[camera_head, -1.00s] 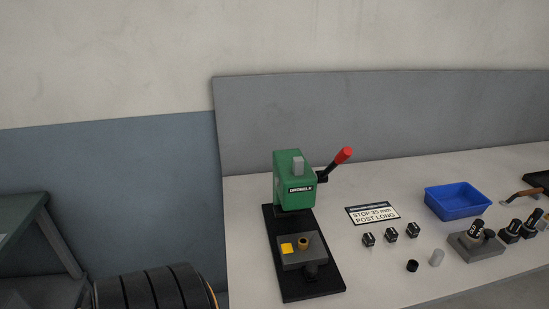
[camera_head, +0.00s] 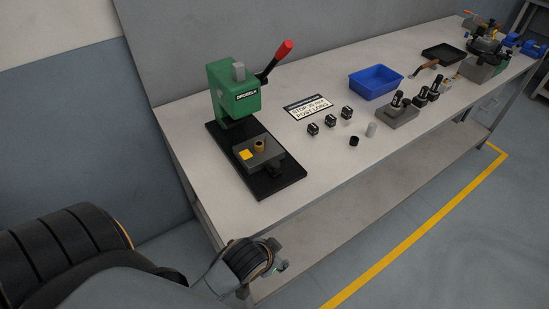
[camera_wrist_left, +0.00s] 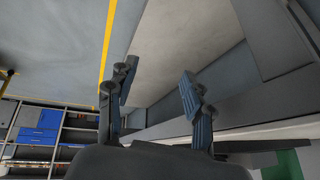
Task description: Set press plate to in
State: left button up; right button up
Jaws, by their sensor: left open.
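The green press (camera_head: 235,92) stands on a black base (camera_head: 277,183) at the near left end of the bench, with its red-knobbed lever (camera_head: 275,60) raised to the right. The grey press plate (camera_head: 260,154) lies on the base in front of the press head, carrying a yellow square and a copper-coloured ring (camera_head: 258,145). My left arm enters at the lower left in the head view, its wrist below the bench's front edge; its fingers are not clear there. In the left wrist view my left gripper (camera_wrist_left: 155,100) is open and empty. My right gripper is out of view.
The bench (camera_head: 325,155) also holds a label sign (camera_head: 307,107), several small black blocks, a blue bin (camera_head: 375,82), a grey holder (camera_head: 397,117) with dark tools and a black tray (camera_head: 443,53). The bench's front edge lies between my left wrist and the press.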

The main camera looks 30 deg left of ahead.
pick_arm(q)
notch_tip(320, 180, up, 8)
jog(key=t, duration=0.1)
jog(key=w+d+r+m+t+h, duration=0.2)
jog(key=w+d+r+m+t, duration=0.15)
jog(key=w+r+t, duration=0.45)
jog(key=w+d+r+m+t+h, duration=0.15)
jog(key=w+r+m+t, duration=0.25)
jog(key=w+r, duration=0.8)
jog(key=s+d+r+m+h, duration=0.1)
jog(key=d+r+m+h, duration=0.6)
jog(key=r+m+h, duration=0.15)
jog(key=s+d+r+m+g+h, duration=0.1)
jog(key=d+r+m+g+h, duration=0.3)
jog(key=m, duration=0.3)
jog(key=m+g+y, duration=1.5)
jog(key=y, duration=0.1)
send_over(275, 162)
notch_tip(275, 162, down, 14)
jog(key=r, duration=0.1)
notch_tip(275, 162, down, 14)
jog(key=p, duration=0.3)
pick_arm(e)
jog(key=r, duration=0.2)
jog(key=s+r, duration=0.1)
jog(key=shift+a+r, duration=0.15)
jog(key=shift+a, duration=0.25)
